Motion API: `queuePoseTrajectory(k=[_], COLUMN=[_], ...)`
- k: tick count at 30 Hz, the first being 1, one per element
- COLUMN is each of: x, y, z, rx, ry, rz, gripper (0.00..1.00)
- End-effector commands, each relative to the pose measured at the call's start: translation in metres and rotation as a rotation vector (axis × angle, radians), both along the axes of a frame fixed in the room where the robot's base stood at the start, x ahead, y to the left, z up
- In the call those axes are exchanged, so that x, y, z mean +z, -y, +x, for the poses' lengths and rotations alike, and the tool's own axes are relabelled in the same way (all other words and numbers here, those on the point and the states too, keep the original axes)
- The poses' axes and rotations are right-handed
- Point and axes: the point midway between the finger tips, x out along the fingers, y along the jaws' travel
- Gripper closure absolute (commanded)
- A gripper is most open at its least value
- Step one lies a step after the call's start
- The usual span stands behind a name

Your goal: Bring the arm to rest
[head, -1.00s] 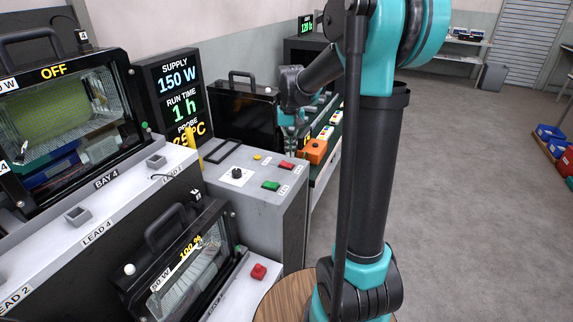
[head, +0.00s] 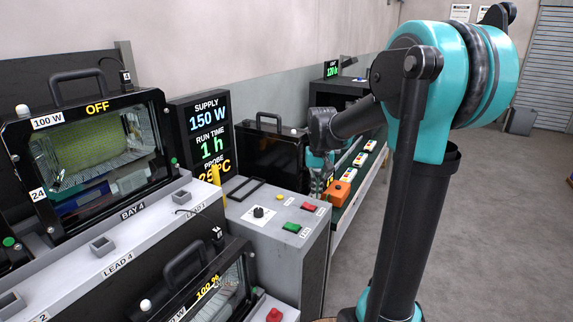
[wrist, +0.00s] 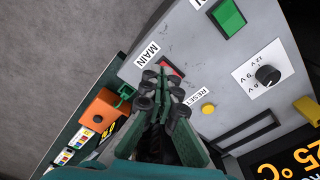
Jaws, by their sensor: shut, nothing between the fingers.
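My gripper (wrist: 165,90) shows in the wrist view with its fingers together and nothing between them. It points down over the grey control box (wrist: 215,60), and its tips are close to the red MAIN button (wrist: 170,67) in the picture. I cannot tell the gap, or whether they touch.
The control box carries a green button (wrist: 227,15), a yellow RESET button (wrist: 208,109) and a black knob (wrist: 267,75). An orange box (head: 337,193) stands beyond it. Open floor lies right.

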Motion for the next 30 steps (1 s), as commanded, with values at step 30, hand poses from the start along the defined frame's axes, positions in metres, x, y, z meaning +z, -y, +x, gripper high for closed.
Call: queuePoseTrajectory(k=[30], x=[-0.124], y=[0.034], z=[-0.205], rx=[0.053], ry=[0.324], rz=[-0.012], gripper=[1.00])
